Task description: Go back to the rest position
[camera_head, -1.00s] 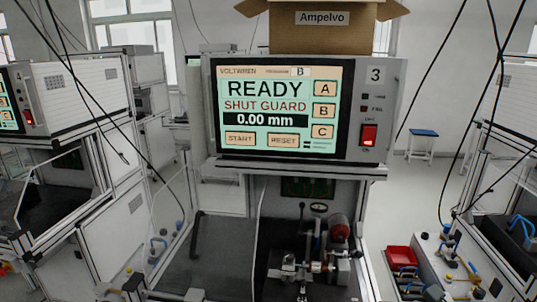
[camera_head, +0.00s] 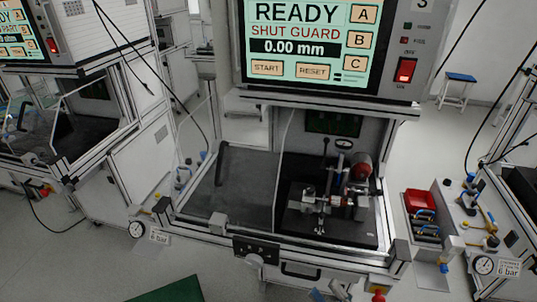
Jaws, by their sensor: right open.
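My right gripper (camera_head: 329,291) shows only as small fingertips at the bottom edge, in front of the test station's front frame. It is open, and I see nothing between its fingertips. The rest of it is out of frame. My left gripper is not in view. The test station (camera_head: 258,103) stands ahead, with its screen (camera_head: 305,42) reading READY, SHUT GUARD and 0.00 mm. Inside its open bay, a fixture (camera_head: 330,198) with a dial gauge and a red cylinder sits on a dark plate.
A red bin (camera_head: 419,201) and tools lie on the bench at the right, with a pressure gauge (camera_head: 484,265) at its front. Another station (camera_head: 75,70) stands at the left. A green mat (camera_head: 170,291) lies on the open floor at lower left. Cables hang on both sides.

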